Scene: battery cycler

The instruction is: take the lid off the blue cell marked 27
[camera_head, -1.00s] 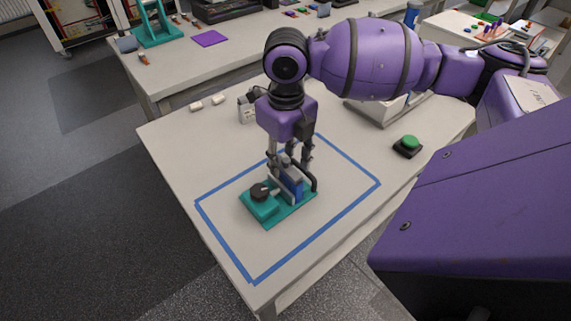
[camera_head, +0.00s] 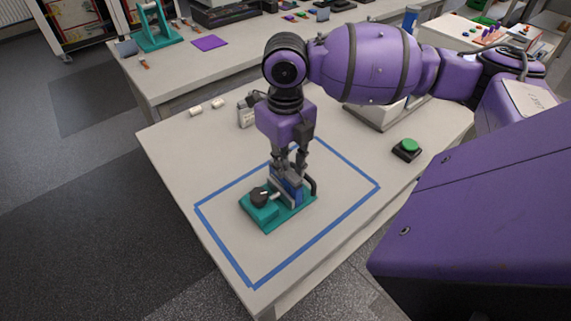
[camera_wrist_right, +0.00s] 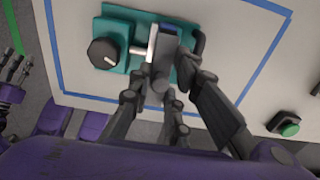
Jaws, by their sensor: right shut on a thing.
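The blue cell (camera_head: 293,192) stands upright in a teal fixture (camera_head: 262,211) with a black knob (camera_head: 260,196) at its left. I cannot read its number. The cell's grey lid (camera_head: 288,174) is at its top, between the fingertips of my right gripper (camera_head: 289,165), which points down and is shut on it. In the right wrist view the lid (camera_wrist_right: 164,45) is partly covered by the fingers. I cannot tell whether the lid still touches the cell. My left gripper (camera_wrist_right: 14,72) shows small at the left edge of the wrist view, away from the fixture.
Blue tape (camera_head: 350,160) outlines a rectangle on the table (camera_head: 170,150) around the fixture. A green button (camera_head: 407,146) on a black base sits at the right. Small pale cylinders (camera_head: 196,110) and a grey item (camera_head: 246,112) lie behind. The front of the taped area is free.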

